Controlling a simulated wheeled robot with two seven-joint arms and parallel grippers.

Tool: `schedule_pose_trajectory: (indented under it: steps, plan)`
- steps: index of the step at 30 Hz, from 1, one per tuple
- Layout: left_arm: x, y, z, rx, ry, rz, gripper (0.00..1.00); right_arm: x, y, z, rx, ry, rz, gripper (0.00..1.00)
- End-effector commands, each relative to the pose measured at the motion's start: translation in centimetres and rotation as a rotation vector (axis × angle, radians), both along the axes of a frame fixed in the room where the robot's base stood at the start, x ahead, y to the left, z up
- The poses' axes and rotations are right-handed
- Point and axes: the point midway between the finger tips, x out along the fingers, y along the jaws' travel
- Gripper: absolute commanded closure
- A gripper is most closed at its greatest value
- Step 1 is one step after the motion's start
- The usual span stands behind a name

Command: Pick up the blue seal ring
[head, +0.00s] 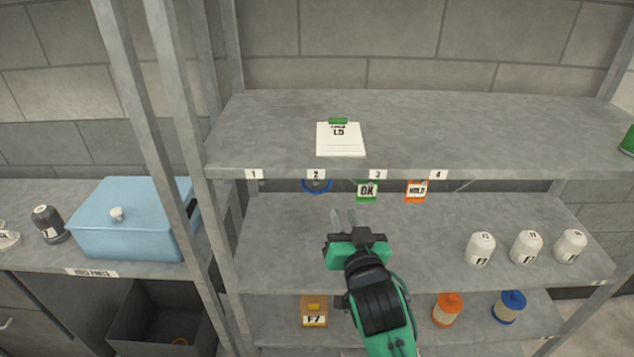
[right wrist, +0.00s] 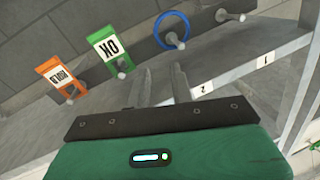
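The blue seal ring (head: 317,191) hangs on a peg below the front edge of the upper shelf, by label 2. Its top is partly hidden by that edge in the head view. In the right wrist view the whole blue ring (right wrist: 159,29) shows around its peg, beyond my fingers. My right gripper (head: 345,213) is in front of the rack, lower and a little right of the ring. Its two fingers stand apart with nothing between them, also in the right wrist view (right wrist: 165,75). It is not touching the ring. My left gripper is out of view.
A green OK tag (head: 367,192) and an orange HOLD tag (head: 416,192) hang right of the ring. The upper shelf (head: 260,130) overhangs the pegs. White bottles (head: 480,249) stand right on the middle shelf. A blue box (head: 130,225) sits left, beyond the rack posts.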

Motion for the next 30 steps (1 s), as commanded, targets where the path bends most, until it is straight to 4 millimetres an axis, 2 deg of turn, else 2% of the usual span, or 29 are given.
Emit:
schedule_pose_trajectory:
  steps: [3,9,17,24,30]
  plan:
    - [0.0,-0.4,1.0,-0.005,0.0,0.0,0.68,2.5,0.5,0.3,-0.003,0.0,0.0,0.77]
    - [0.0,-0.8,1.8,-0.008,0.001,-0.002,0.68,5.6,1.2,0.1,-0.002,0.002,0.0,0.77]
    - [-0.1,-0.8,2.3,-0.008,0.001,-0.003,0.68,7.1,1.4,0.0,-0.001,0.002,0.0,0.77]
    - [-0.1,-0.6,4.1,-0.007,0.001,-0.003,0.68,9.9,1.7,-0.3,-0.004,0.002,0.0,0.77]
    - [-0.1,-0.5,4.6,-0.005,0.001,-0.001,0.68,11.7,2.2,-0.6,0.0,0.002,0.0,0.77]
